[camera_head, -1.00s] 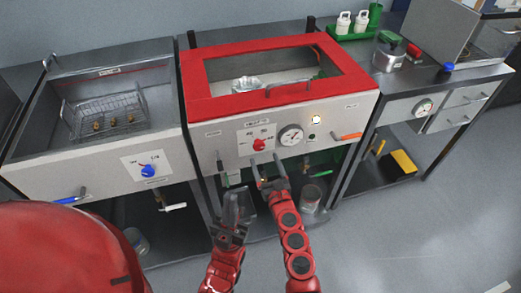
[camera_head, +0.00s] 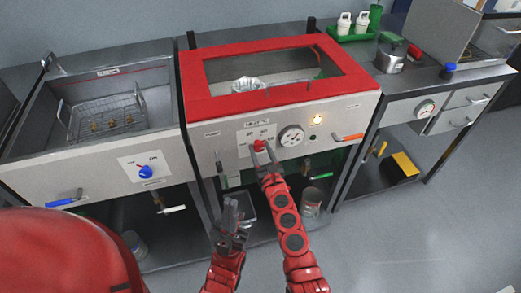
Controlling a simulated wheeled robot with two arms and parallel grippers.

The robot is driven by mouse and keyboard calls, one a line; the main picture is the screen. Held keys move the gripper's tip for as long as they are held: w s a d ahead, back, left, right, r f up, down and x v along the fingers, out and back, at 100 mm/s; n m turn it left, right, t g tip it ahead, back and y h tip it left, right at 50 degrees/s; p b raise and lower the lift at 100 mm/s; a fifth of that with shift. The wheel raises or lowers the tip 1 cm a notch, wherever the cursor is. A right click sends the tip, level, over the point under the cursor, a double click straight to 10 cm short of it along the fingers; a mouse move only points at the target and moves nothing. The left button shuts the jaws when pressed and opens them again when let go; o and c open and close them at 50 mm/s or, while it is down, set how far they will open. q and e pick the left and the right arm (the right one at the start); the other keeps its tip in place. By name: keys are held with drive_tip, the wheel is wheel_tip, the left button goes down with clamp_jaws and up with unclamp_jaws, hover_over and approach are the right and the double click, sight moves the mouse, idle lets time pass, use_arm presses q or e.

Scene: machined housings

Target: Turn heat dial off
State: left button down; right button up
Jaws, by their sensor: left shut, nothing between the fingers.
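The red heat dial (camera_head: 259,146) is on the front panel of the middle fryer, the one with the red-framed lid (camera_head: 195,98). My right gripper (camera_head: 266,162) is right at this dial, with its fingertips at the dial's lower edge. It partly hides the dial, and I cannot tell whether the fingers grip it. My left gripper (camera_head: 231,216) is shut and empty, lower and to the left, in front of the shelf space below the panel. A round gauge (camera_head: 291,136) sits right of the dial, and a small indicator light (camera_head: 317,120) glows further right.
A blue dial (camera_head: 146,171) is on the left fryer, which holds a wire basket (camera_head: 104,116). Valve handles, blue (camera_head: 61,202) and orange (camera_head: 347,137), stick out in front. A kettle (camera_head: 390,57) stands on the right counter. Floor at right is clear.

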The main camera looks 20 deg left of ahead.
clamp_jaws()
